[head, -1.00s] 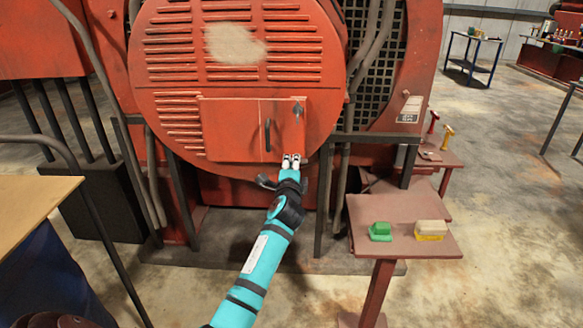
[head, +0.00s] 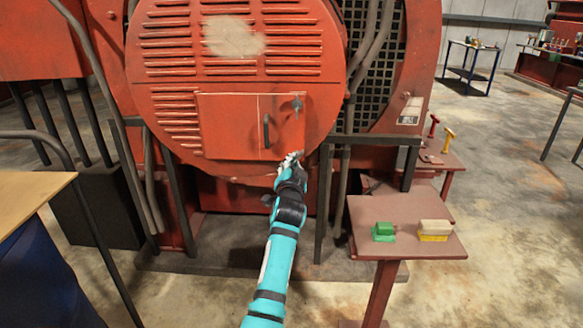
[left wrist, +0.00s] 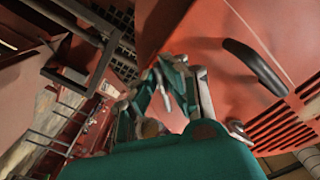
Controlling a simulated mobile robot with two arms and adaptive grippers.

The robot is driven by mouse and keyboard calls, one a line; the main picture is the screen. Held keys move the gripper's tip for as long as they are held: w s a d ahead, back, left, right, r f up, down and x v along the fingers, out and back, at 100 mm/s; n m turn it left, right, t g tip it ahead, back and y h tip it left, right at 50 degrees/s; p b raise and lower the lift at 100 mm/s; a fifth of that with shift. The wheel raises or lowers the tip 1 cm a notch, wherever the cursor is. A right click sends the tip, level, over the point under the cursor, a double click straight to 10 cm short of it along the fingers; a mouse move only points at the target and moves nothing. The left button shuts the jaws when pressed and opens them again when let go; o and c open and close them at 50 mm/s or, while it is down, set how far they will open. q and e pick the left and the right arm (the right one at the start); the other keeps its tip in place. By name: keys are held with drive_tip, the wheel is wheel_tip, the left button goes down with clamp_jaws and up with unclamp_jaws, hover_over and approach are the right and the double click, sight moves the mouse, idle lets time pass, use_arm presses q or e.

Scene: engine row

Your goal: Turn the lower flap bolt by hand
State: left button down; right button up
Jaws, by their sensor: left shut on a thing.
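The red flap (head: 228,128) is on the lower part of the round louvred cover and lies flat against it. Its black handle (head: 266,132) also shows in the left wrist view (left wrist: 255,67). The upper flap bolt (head: 297,105) is a small grey piece near the flap's upper right corner. My left gripper (head: 292,158) is at the flap's lower right corner, shut on the lower flap bolt. The fingers hide the bolt in the head view, and I cannot make it out clearly in the left wrist view. My right gripper is not in view.
A small red table (head: 400,248) stands at the right with a green block (head: 383,231) and a yellow-and-cream brush (head: 434,230). A dark post (head: 323,200) stands just right of my arm. A wooden tabletop (head: 28,202) is at the left.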

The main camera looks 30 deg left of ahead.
use_arm(q)
drive_tip(key=n, duration=0.2)
drive_tip(key=r+n, duration=0.1)
drive_tip(key=n, duration=0.1)
drive_tip(key=shift+w+d+n+b, duration=0.1)
drive_tip(key=shift+w+n+b, duration=0.05)
drive_tip(key=shift+n+b, duration=0.2)
drive_tip(key=shift+d+n, duration=0.15)
drive_tip(key=shift+n, duration=1.3)
drive_tip(key=shift+w, duration=0.1)
drive_tip(key=c, duration=1.7)
unclamp_jaws()
drive_tip(key=shift+w, duration=0.1)
drive_tip(key=shift+o, duration=1.2)
drive_tip(key=shift+w+f, duration=0.3)
drive_tip(key=shift+f, duration=0.15)
